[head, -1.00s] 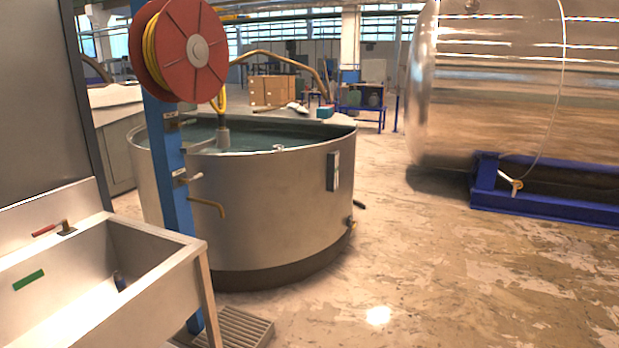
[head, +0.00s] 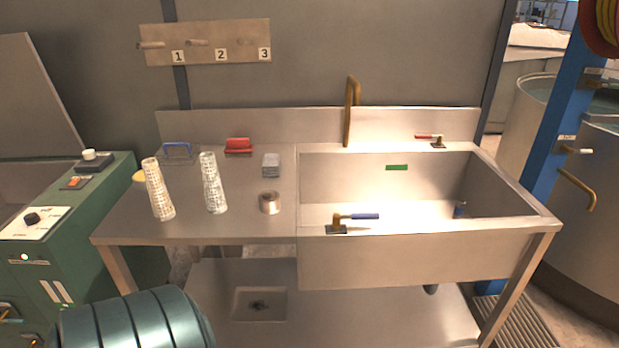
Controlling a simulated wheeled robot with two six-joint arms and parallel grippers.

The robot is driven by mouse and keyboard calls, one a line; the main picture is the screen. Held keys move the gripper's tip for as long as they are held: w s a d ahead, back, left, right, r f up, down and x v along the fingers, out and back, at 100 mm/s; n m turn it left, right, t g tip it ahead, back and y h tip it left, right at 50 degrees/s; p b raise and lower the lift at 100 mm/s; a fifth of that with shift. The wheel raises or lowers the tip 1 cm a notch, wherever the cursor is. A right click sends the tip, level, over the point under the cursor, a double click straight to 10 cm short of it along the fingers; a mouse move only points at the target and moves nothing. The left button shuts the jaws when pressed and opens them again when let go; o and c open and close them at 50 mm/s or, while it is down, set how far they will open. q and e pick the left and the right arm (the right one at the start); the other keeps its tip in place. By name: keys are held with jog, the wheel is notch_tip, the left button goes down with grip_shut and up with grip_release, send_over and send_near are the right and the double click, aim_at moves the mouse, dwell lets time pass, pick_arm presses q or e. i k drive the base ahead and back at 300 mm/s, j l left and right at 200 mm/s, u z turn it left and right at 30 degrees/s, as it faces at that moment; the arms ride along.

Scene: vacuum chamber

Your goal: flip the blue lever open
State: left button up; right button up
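The blue lever (head: 364,216) is a short blue handle on a brass valve body with a dark base, mounted at the front edge of the sink. The handle points to the right, roughly along the front rim. The steel sink (head: 420,262) stands in the middle right of the head view. A second lever with a red handle (head: 427,136) sits at the sink's back right corner. A brass spout (head: 349,112) rises at the back of the sink. Neither of my grippers is in view.
Two mesh cylinders (head: 213,184) and (head: 158,190) stand on the steel counter (head: 130,215), with a metal cup (head: 269,202) and a grey block (head: 271,165). A green control cabinet (head: 70,220) stands at left, and a dark green ribbed drum (head: 130,325) at the lower left front.

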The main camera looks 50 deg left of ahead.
aim_at(335, 219)
jog(key=u, duration=1.25)
